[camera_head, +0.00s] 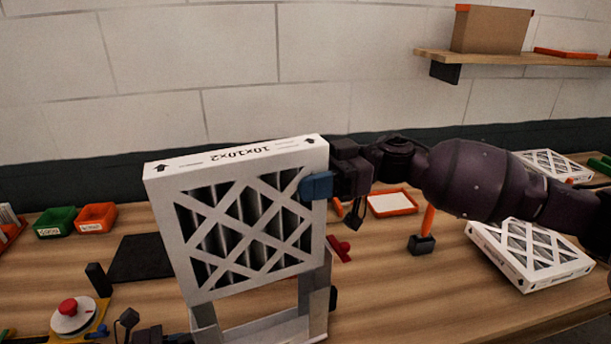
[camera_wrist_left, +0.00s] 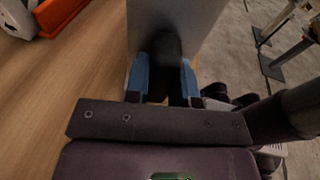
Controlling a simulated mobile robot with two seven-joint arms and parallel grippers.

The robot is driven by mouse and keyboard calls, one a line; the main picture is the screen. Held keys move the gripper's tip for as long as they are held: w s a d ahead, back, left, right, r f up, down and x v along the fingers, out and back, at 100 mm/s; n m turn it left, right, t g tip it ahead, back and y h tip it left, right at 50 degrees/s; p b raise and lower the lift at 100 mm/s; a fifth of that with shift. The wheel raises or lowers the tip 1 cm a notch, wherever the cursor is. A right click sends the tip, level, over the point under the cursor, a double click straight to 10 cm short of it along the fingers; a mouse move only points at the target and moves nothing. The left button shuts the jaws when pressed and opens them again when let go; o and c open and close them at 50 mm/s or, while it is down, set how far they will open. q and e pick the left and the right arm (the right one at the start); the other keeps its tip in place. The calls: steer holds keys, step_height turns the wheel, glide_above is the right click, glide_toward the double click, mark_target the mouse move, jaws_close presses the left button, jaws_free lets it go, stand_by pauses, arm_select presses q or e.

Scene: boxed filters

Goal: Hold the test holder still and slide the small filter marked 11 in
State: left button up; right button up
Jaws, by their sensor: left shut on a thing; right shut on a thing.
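A white-framed pleated filter (camera_head: 245,230) with a lattice face stands upright, slightly tilted, in the head view; its top edge reads 10x10x2, and I see no 11. My right gripper (camera_head: 318,186) is shut on its right edge near the top. The grey test holder (camera_head: 318,296) is below the filter, which hides much of it. The filter's lower edge overlaps the holder's upper part; I cannot tell whether it is in the slot. In the left wrist view, my left gripper (camera_wrist_left: 162,82) is shut on a dark grip on the holder's grey panel (camera_wrist_left: 165,18).
Another filter (camera_head: 530,255) lies at the right, with one more (camera_head: 550,165) behind. Green (camera_head: 56,222) and orange (camera_head: 97,217) bins stand at the left. A red button (camera_head: 68,307) is at front left. An orange-rimmed tray (camera_head: 392,203) is behind my right arm.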

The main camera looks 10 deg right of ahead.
mark_target(306, 220)
steer(key=shift+f, duration=2.1)
steer(key=shift+f, duration=1.95)
